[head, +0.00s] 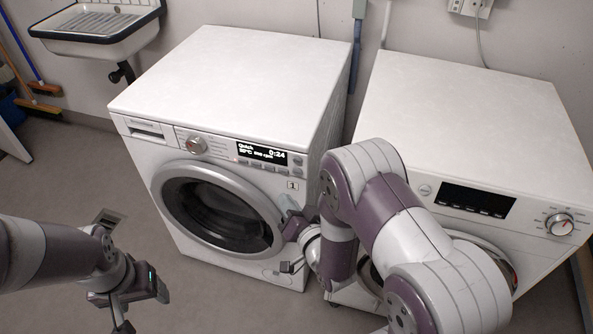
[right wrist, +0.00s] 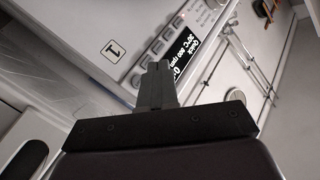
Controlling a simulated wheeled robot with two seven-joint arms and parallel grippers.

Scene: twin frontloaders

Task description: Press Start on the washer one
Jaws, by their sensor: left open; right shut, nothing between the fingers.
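Washer one (head: 235,90) is the left machine, with a "1" label (head: 293,185) on its front. Its lit display (head: 262,153) reads Quick with 0:24. Small buttons (head: 270,169) run along the display; I cannot read which is Start. They also show in the right wrist view (right wrist: 157,46). My right gripper (head: 288,206) is shut and empty, low in front of the panel near the door's right edge. In the right wrist view its fingers (right wrist: 155,78) point towards the buttons; contact cannot be told. My left gripper (head: 142,308) is open and empty, low at the left.
A second machine (head: 460,120) stands on the right, partly hidden by my right arm, with a dark display (head: 476,200) and a knob (head: 559,224). A sink (head: 100,25) hangs at the back left.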

